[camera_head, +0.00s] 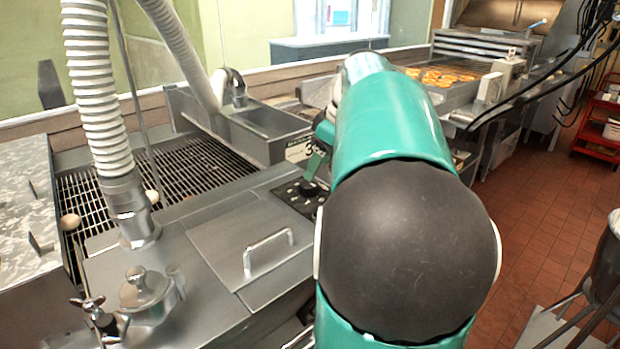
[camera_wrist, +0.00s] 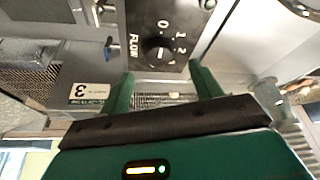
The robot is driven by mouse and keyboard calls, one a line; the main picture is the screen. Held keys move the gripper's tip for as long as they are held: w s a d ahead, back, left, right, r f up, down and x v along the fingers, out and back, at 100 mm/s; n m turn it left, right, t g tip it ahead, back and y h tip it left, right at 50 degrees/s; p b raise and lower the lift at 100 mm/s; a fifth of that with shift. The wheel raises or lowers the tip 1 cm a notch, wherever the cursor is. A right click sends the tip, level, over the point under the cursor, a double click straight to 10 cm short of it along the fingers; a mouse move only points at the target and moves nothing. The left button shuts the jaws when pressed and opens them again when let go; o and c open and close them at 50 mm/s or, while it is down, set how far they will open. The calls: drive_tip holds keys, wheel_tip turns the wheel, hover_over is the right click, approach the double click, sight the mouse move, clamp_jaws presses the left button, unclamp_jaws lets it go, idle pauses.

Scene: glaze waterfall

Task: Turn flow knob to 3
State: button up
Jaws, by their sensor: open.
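The flow knob (camera_wrist: 157,50) is a round black dial with a small white mark, in the upper middle of the wrist view. It sits on a black plate (camera_wrist: 140,13) lettered FLOW, with 0, 1 and 2 legible beside it. I cannot tell which number the mark points at. In the head view the knob (camera_head: 308,187) shows partly, just left of my arm. My gripper (camera_wrist: 160,70) is open, its two green fingers spread on either side of the knob in the wrist view. Contact is not visible. In the head view its green fingers (camera_head: 317,162) show just above the knob.
A metal lid (camera_head: 240,240) with a bar handle lies left of the knob plate. A metal trough (camera_head: 245,125) with a label reading 3 stands behind, beside a dark grate (camera_head: 195,165). A conveyor with orange-brown pieces (camera_head: 440,75) is at the back. Tiled floor is at right.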

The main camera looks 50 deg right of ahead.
sight(311, 183)
drive_tip(key=x, duration=0.5)
drive_tip(key=shift+w+f, duration=0.2)
drive_tip(key=shift+f, duration=0.15)
drive_tip(key=c, duration=1)
